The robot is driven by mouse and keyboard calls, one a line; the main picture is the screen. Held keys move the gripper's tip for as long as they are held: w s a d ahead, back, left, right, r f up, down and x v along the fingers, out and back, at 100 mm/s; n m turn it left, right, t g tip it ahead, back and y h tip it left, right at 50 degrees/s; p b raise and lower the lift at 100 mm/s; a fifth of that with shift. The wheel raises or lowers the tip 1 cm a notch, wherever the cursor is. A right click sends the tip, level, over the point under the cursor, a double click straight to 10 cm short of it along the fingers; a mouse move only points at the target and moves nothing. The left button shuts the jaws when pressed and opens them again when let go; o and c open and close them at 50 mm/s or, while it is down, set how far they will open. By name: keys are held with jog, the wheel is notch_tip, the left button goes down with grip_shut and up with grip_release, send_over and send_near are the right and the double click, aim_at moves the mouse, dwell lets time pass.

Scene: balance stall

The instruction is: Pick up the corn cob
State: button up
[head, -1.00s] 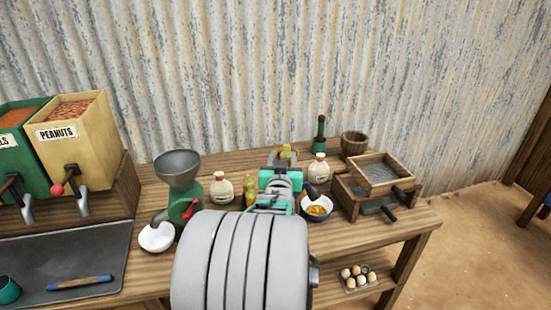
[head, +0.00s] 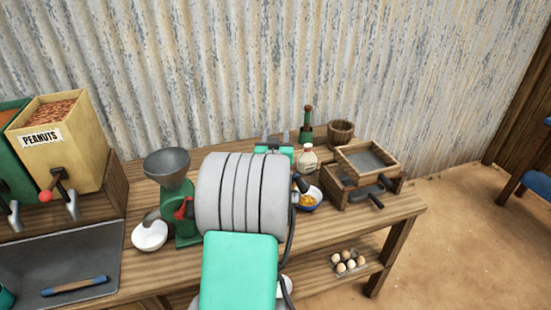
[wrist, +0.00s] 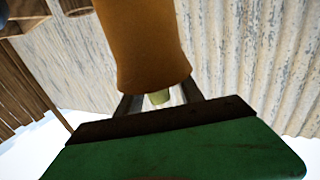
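The corn cob (wrist: 147,45) shows large and orange-brown in the wrist view, with a pale green end stub. My gripper shows there as a green body with a dark edge and two grey fingers (wrist: 160,98). The fingers run on either side of the stub and pass behind the cob. Their tips are hidden, so I cannot tell whether they touch it. In the head view, my gripper (head: 274,143) is over the back of the wooden table, its fingers apart and pointing toward the wall. The cob cannot be made out there.
A white-labelled bottle (head: 308,159), a dark green bottle (head: 306,126), a wooden bucket (head: 341,133) and a sieve box (head: 366,163) stand right of my gripper. A blue-rimmed bowl (head: 316,203) is nearer. A green grinder (head: 178,198) stands left. Corrugated wall (head: 270,60) is close behind.

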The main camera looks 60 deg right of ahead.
grip_shut()
dwell(1.2)
